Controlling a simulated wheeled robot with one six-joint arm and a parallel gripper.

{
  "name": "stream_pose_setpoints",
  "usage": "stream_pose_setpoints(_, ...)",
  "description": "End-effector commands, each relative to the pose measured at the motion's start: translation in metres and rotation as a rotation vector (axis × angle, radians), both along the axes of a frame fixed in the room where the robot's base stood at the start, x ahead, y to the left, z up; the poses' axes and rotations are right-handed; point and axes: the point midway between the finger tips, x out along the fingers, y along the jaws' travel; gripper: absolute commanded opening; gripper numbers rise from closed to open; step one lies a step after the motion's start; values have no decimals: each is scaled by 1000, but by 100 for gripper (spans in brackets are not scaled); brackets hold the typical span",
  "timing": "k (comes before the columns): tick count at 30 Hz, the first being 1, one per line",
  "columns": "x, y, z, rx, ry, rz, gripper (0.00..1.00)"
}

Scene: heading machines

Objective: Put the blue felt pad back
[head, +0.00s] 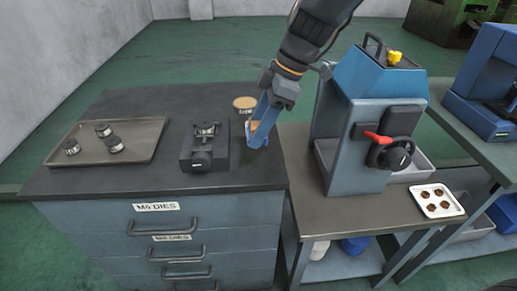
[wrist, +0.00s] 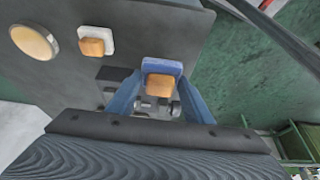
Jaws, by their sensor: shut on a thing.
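The blue felt pad (wrist: 162,66), with a tan wooden-looking block on it, is between the fingertips of my gripper (wrist: 160,82) in the wrist view. My gripper is shut on it. In the head view my gripper (head: 259,131) points down over the right part of the dark bench top (head: 110,185), just right of the vise (head: 206,158). The fingers largely hide the pad there. I cannot tell whether the pad touches the bench. A similar white pad (wrist: 96,41) with a tan block lies beside it in the wrist view.
A round labelled tin (head: 245,103) stands behind my gripper. A blue machine (head: 352,150) stands close on the right, beside a white tray (head: 435,210) of brown parts.

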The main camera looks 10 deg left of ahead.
Motion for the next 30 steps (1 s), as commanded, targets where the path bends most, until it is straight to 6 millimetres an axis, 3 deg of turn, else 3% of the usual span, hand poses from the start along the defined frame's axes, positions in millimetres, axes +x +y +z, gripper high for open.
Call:
stream_pose_setpoints(4, -2, 1, -24, -2, 4, 4, 25)
stream_pose_setpoints(11, -1, 1, -41, 0, 1, 3, 25)
stream_pose_setpoints(18, 0, 0, -70, 0, 1, -1, 25)
stream_pose_setpoints(30, 1, 0, -75, 0, -1, 1, 25)
